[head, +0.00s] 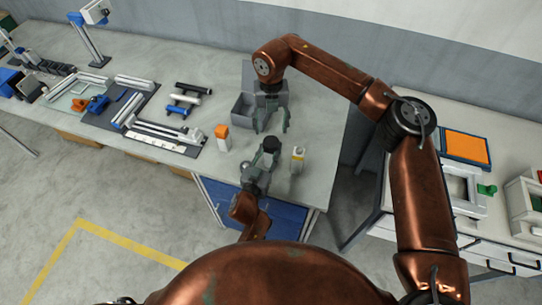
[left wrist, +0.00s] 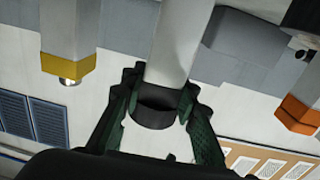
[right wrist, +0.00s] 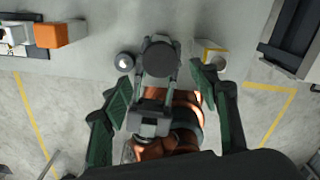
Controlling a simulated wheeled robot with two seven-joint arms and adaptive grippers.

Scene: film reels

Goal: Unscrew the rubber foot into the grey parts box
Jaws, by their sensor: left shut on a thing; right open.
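My left gripper (head: 264,160) is shut on a grey cylinder (left wrist: 178,45) near its black rubber foot (left wrist: 155,108). The cylinder seems upright with the foot on top, and its lower end is out of the left wrist view. In the right wrist view the foot is a dark disc (right wrist: 160,57) above my left arm. My right gripper (right wrist: 167,88) is open and empty, its fingers pointing towards the foot and straddling its line; contact is not visible. The grey parts box (head: 239,108) stands just behind, partly hidden by my right arm. Its contents are not clear.
An orange-topped block (head: 222,136) stands left of my left gripper, and a yellow-banded block (head: 297,159) stands right. Black, blue and white cylinders (head: 185,98) lie further left, beside a dark mat with metal profiles (head: 150,128). The table's front edge is close.

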